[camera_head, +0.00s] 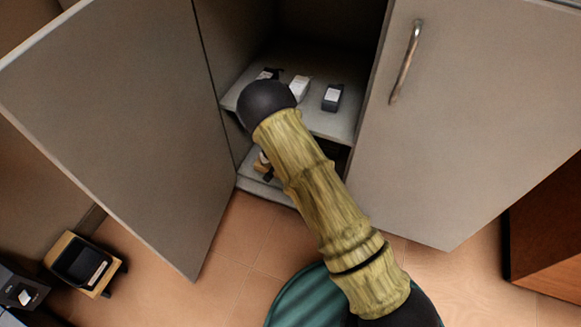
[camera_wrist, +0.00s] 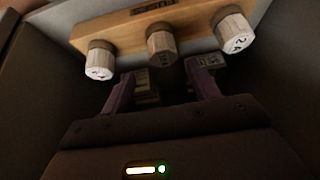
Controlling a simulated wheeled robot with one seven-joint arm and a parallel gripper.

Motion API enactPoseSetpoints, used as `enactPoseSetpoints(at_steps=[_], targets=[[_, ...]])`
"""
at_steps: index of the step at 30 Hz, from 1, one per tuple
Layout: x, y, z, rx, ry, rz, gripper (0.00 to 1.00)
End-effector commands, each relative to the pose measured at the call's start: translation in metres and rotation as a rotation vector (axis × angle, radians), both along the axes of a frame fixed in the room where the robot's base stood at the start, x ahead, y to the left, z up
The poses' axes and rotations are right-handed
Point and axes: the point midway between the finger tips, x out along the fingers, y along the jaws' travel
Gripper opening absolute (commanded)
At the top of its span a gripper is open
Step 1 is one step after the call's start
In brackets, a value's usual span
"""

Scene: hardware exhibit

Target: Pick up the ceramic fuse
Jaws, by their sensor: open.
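Three pale, faceted, ceramic-looking fuses stick out from a wooden board (camera_wrist: 125,33) in the wrist view: a left fuse (camera_wrist: 99,61), a middle one (camera_wrist: 161,46) and a right one (camera_wrist: 234,32). Each bears dark markings. My gripper (camera_wrist: 161,88) is open and empty, its two purple fingers spread apart below the board. The middle fuse appears above the gap between the fingers; I cannot tell its distance from them. In the head view my arm covers the gripper, and only a bit of a wooden piece (camera_head: 262,163) shows on the lower cabinet level.
The cabinet stands open, with a left door (camera_head: 120,130) and a right door (camera_head: 470,110) flanking my arm. Small boxes, including a dark one (camera_head: 332,98) and a white one (camera_head: 299,88), stand on the upper shelf (camera_head: 325,125). Dim blocks (camera_wrist: 147,85) lie beyond my fingers.

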Motion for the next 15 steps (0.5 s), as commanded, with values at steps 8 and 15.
enactPoseSetpoints(at_steps=[8, 15], targets=[[0.002, 0.001, -0.009, -0.001, 0.000, 0.002, 0.61], [0.014, 0.001, -0.038, -0.001, -0.002, 0.000, 0.61]])
